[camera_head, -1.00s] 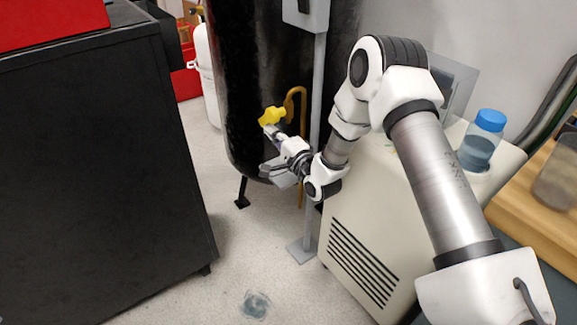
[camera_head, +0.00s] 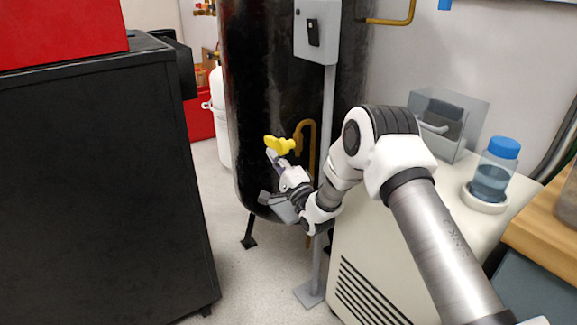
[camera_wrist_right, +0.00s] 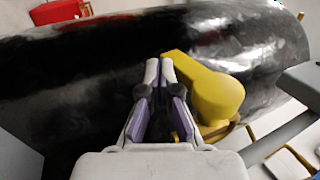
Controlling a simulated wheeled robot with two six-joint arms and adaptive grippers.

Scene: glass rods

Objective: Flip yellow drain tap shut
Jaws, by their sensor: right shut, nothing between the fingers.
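The yellow drain tap (camera_head: 281,145) sits low on the front of the black tank (camera_head: 262,90). In the right wrist view the tap (camera_wrist_right: 214,95) has a rounded body at the right and a flat lever reaching left, behind the fingertips. My right gripper (camera_head: 272,156) is shut and empty, just below the tap's lever in the head view. In the right wrist view its fingertips (camera_wrist_right: 159,68) are together at the left side of the lever; whether they touch it I cannot tell. My left gripper is not in view.
A grey post with a box (camera_head: 317,32) stands right of the tap, beside a bent brass pipe (camera_head: 309,125). A black cabinet (camera_head: 95,190) is at left. A cream machine (camera_head: 385,240) with a blue-capped bottle (camera_head: 493,172) is at right. Floor between is clear.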

